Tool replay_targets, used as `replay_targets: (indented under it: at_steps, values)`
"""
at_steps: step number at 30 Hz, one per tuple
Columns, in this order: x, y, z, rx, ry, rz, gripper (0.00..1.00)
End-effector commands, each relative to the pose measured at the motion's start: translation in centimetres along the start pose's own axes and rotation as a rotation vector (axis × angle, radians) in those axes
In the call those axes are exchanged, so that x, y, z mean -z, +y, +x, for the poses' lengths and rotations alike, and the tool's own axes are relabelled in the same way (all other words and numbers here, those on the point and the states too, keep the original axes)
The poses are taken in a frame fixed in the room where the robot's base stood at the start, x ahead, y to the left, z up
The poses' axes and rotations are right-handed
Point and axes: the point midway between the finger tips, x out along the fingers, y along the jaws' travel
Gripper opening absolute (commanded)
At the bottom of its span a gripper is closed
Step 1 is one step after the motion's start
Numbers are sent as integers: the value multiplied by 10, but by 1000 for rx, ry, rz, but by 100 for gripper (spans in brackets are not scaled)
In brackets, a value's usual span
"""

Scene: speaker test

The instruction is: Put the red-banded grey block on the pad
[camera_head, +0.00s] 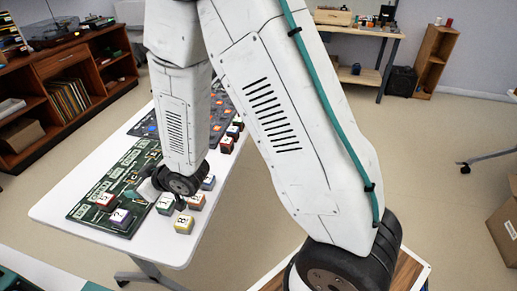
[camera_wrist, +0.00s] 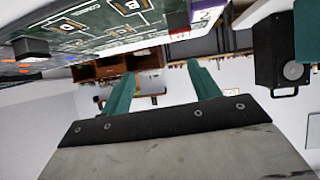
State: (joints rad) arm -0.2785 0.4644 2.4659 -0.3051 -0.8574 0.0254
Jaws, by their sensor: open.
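My gripper (camera_wrist: 161,69) shows in the wrist view with two teal fingers apart and nothing between them. In the head view it is mostly hidden behind my black wrist, low over the table's near half. Several lettered blocks with coloured bands stand there. A red-banded block (camera_head: 105,202) sits on the green board, and another reddish block (camera_head: 197,201) stands right of my wrist. I cannot tell which is the grey one. The green board (camera_head: 82,212) has printed square pads; the exact pad is not clear. It also shows in the wrist view (camera_wrist: 92,22).
A purple block (camera_head: 121,218) is on the board. A yellow block (camera_head: 183,224) and a green-banded block (camera_head: 165,204) stand near the front of the white table (camera_head: 55,205). A dark board (camera_head: 222,103) lies farther back. Shelves (camera_head: 70,65) stand at left.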

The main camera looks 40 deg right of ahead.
Motion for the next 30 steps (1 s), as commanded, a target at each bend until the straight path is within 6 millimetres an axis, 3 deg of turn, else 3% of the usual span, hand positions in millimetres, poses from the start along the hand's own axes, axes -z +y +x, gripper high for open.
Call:
replay_targets:
  at_steps: [1, 6, 13, 17, 21, 24, 27, 30]
  values:
    - [15, 15, -14, -41, -34, 3, 61]
    - [37, 56, -74, -164, -215, 49, 61]
    - [47, 81, -182, -284, -459, 172, 61]
    - [45, 77, -250, -321, -589, 261, 61]
    - [37, 58, -324, -333, -723, 363, 61]
    - [30, 39, -369, -326, -804, 425, 61]
    - [24, 22, -402, -314, -866, 470, 61]
    - [19, 9, -422, -302, -907, 498, 61]
